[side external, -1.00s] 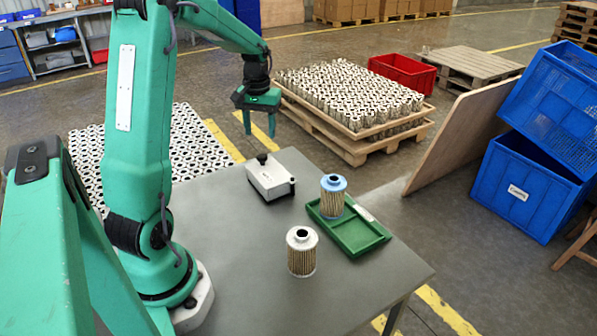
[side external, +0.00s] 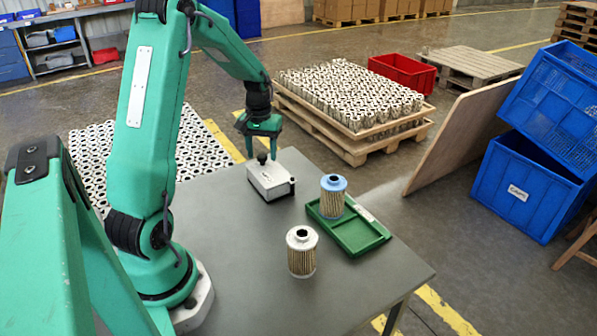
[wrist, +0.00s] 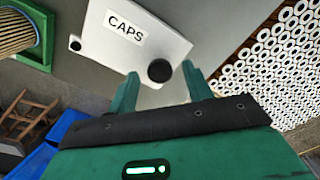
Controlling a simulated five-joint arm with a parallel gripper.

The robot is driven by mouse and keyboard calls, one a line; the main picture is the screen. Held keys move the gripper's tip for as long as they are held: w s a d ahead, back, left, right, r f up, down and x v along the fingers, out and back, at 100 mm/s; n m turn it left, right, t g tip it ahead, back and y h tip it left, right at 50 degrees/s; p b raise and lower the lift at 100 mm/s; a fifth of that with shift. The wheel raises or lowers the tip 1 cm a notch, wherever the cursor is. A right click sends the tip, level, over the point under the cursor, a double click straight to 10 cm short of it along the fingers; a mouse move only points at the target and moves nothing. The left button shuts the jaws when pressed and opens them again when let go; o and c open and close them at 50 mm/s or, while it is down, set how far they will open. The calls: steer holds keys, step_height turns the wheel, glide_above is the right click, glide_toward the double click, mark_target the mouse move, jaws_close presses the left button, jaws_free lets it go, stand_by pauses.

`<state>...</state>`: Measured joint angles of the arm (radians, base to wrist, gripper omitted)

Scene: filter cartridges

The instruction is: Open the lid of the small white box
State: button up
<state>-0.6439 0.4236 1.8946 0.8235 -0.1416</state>
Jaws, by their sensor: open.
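The small white box (side external: 270,178) stands on the grey table with its lid closed and a black knob (side external: 262,158) on top. In the wrist view the box (wrist: 108,52) carries a "CAPS" label (wrist: 125,26), and its black knob (wrist: 159,71) shows just beyond the fingertips. My gripper (side external: 261,154) is above the knob end of the box, pointing down. In the wrist view its two green fingers (wrist: 158,78) are apart, with the knob seen between them. I cannot tell whether the fingers touch the knob.
A green tray (side external: 362,238) holds a blue-capped filter cartridge (side external: 333,197). A white-capped cartridge (side external: 302,251) stands in front of it on the table (side external: 235,262). A pallet of cartridges (side external: 350,95) is on the floor beyond the table.

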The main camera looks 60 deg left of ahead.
steer(key=shift+f, duration=0.25)
jaws_close()
